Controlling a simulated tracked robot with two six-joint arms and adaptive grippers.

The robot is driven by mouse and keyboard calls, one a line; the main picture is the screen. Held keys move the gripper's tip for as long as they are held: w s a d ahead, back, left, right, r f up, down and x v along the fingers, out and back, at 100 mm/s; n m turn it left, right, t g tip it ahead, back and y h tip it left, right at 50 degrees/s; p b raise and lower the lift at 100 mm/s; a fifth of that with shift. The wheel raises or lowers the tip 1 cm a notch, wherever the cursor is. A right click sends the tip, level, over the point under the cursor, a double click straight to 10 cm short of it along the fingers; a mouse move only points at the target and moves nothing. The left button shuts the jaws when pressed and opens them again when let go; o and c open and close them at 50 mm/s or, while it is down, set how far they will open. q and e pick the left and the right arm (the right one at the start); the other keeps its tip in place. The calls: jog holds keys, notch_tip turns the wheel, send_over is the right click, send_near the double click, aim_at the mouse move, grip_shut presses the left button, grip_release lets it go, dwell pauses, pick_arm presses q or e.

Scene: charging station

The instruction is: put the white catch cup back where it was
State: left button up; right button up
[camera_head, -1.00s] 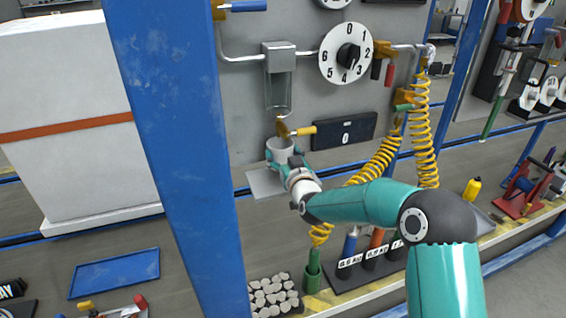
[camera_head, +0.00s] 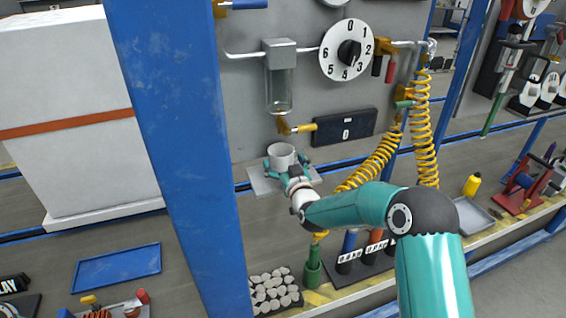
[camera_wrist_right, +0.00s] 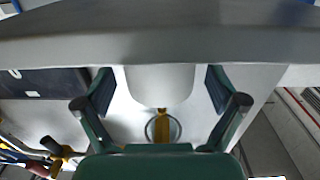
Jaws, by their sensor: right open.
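The white catch cup (camera_head: 281,154) stands upright on a small grey shelf plate (camera_head: 259,183), below the brass valve (camera_head: 285,127) with a yellow handle and the clear glass tube (camera_head: 279,93). My right gripper (camera_head: 288,164) is open around the cup, with one finger on each side. In the right wrist view, which looks upside down, the cup (camera_wrist_right: 160,84) meets the plate (camera_wrist_right: 230,46). The right gripper's fingers (camera_wrist_right: 160,95) show a gap on both sides of the cup. My left gripper is not in view.
A blue post (camera_head: 180,150) stands left of the shelf. Yellow coiled hoses (camera_head: 422,130) hang to the right. A black display (camera_head: 345,130) and a numbered dial (camera_head: 346,50) are on the panel above. Below are a tray of stones (camera_head: 275,292) and labelled bottles in a rack (camera_head: 360,258).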

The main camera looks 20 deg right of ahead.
jog(key=shift+r, duration=0.15)
jog(key=shift+s, duration=0.4)
jog(key=s+b, duration=0.3)
jog(key=s, duration=0.8)
jog(key=s+a+f+g+y, duration=0.1)
jog(key=s+a+f+g, duration=0.2)
jog(key=f, duration=0.6)
jog(key=s+a+f+g+y, duration=0.1)
jog(key=s+f+g, duration=0.2)
jog(key=s+f, duration=0.45)
jog(key=s+a+f+g, duration=0.2)
jog(key=f+g, duration=0.1)
jog(key=f, duration=0.7)
jog(key=s+a+f+m+g+y, duration=0.1)
jog(key=s+f+g, duration=0.3)
jog(key=s, duration=0.6)
jog(key=s+a+f+m+g+y, duration=0.1)
jog(key=s+f+g, duration=0.3)
jog(key=s, duration=0.6)
notch_tip(320, 180, down, 2)
jog(key=shift+s+a+f, duration=0.1)
jog(key=shift+s+a, duration=0.05)
jog(key=shift+a, duration=0.75)
